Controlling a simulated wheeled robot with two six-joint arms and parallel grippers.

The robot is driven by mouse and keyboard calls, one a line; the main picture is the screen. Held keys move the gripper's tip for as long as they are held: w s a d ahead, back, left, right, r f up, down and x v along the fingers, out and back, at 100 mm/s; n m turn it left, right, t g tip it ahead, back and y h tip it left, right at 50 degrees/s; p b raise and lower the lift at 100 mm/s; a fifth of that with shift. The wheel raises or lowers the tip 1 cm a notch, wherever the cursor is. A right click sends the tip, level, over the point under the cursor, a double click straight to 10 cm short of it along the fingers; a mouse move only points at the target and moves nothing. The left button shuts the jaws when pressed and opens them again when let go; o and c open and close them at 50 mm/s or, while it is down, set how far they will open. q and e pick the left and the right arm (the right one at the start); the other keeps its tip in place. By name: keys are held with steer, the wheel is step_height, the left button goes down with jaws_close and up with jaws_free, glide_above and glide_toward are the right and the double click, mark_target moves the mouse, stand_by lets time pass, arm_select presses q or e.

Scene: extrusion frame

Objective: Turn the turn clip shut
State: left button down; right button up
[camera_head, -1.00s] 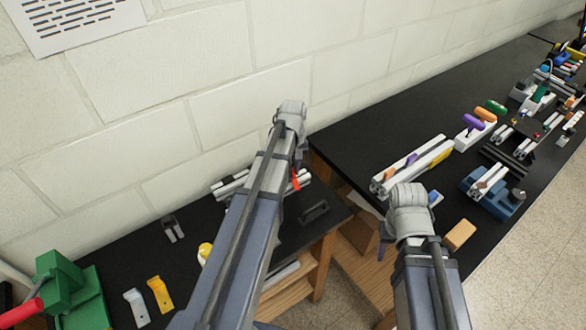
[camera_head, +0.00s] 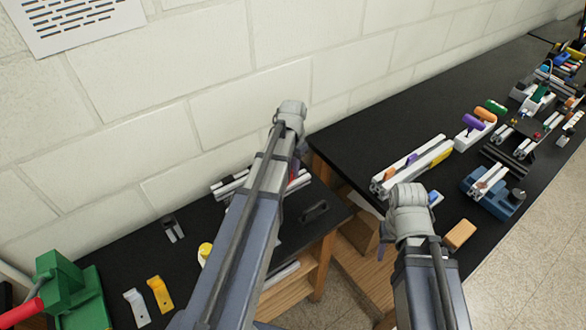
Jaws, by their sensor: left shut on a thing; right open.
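The light extrusion frame (camera_head: 230,186) lies on the left black table against the wall, partly covered by my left arm. A small red piece (camera_head: 293,178), which looks like the turn clip, shows only as a sliver beside my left arm at the frame's right part. My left gripper (camera_head: 299,160) points down there and is shut on it; its fingertips are mostly hidden by the arm. My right gripper (camera_head: 381,252) is open and empty, mostly hidden behind its wrist, in front of the right table.
A dark handle-like part (camera_head: 314,211) lies right of the frame. A green machine (camera_head: 70,290) and yellow bracket (camera_head: 160,294) stand at the left. The right table holds rails with a purple clip (camera_head: 411,160), a tan block (camera_head: 459,234) and a blue fixture (camera_head: 496,196). A gap separates the tables.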

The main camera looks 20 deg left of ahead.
arm_select(q)
steer(key=shift+m, duration=1.8)
steer(key=c, duration=0.9)
jaws_free()
steer(key=shift+r, duration=0.1)
step_height(320, 180, up, 8)
steer(key=p, duration=0.8)
steer(key=shift+f, duration=0.2)
